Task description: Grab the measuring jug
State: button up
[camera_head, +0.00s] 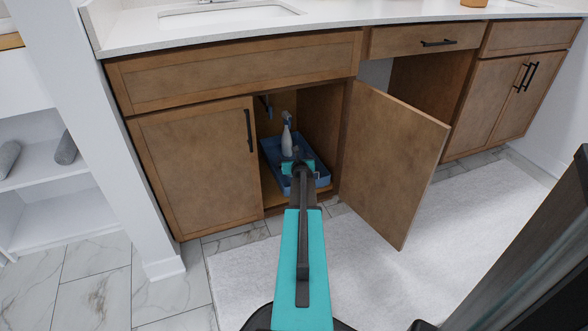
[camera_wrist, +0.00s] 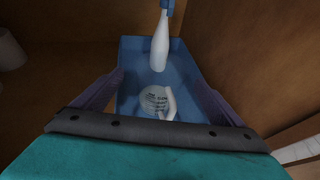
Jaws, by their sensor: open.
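The measuring jug (camera_wrist: 154,100) is a pale, clear cup with dark printed marks and a white handle. In the wrist view it stands in a blue bin (camera_wrist: 130,52), nearer to me than a white spray bottle (camera_wrist: 160,48). My gripper (camera_wrist: 160,95) is open, with one finger on each side of the jug in that view; I cannot tell how deep the fingers reach. In the head view my gripper (camera_head: 297,165) is at the cabinet opening over the blue bin (camera_head: 268,150), and my arm hides the jug.
The spray bottle (camera_head: 287,140) stands upright in the bin behind my gripper. The open cabinet door (camera_head: 395,160) sticks out on the right, and the closed left door (camera_head: 195,165) borders the opening. A pale roll-like object (camera_wrist: 10,50) lies left of the bin.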

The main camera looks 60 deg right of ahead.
aim_at(292, 154)
jog(key=shift+w+d+f, duration=0.2)
jog(key=shift+w+d, duration=0.15)
jog(key=shift+d, duration=0.05)
jog(key=shift+b+x, duration=1.1)
jog(key=shift+x, duration=1.45)
jog(key=shift+c, duration=0.3)
jog(key=c, duration=1.6)
jog(key=shift+r, duration=0.2)
jog(key=shift+r+p, duration=6.6)
jog(key=shift+r, duration=2.05)
